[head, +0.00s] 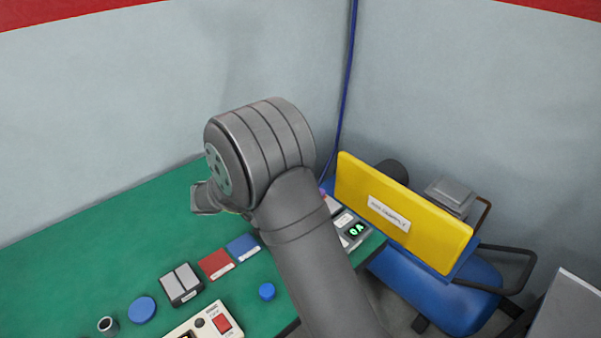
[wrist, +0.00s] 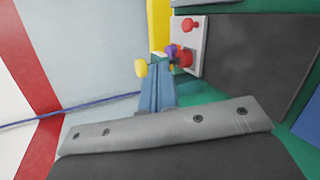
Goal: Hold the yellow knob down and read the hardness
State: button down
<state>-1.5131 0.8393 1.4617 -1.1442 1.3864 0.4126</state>
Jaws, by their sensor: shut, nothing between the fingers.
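In the wrist view, the round yellow knob (wrist: 141,68) shows just left of the tip of my gripper (wrist: 157,72). My gripper's fingers appear shut together as one narrow blue-grey column with nothing between them. I cannot tell whether the fingertips touch the knob. In the head view, my arm covers the knob and the fingers; a small grey part (head: 205,198) shows left of the wrist. A small display (head: 355,230) with green characters, seemingly "0A", stands just right of my arm.
A yellow labelled panel (head: 400,212) stands right of my arm. The green table (head: 80,250) carries red (head: 216,264) and blue (head: 243,247) pads, a grey double block (head: 181,283) and a switch box (head: 205,322). The wrist view shows red knobs (wrist: 188,25) on a white plate.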

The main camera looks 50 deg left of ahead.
notch_tip(320, 180, up, 13)
jog(key=w+a+m+g+y, duration=0.2)
jog(key=m+g, duration=0.1)
jog(key=m, duration=1.6)
jog(key=shift+a+y, duration=0.3)
jog(key=shift+a, duration=0.1)
jog(key=x, duration=0.4)
jog(key=s+f+x, duration=0.1)
jog(key=x, duration=0.3)
jog(key=f+x, duration=0.1)
jog(key=x, duration=0.3)
jog(key=shift+s, duration=0.3)
jog(key=shift+f, duration=0.45)
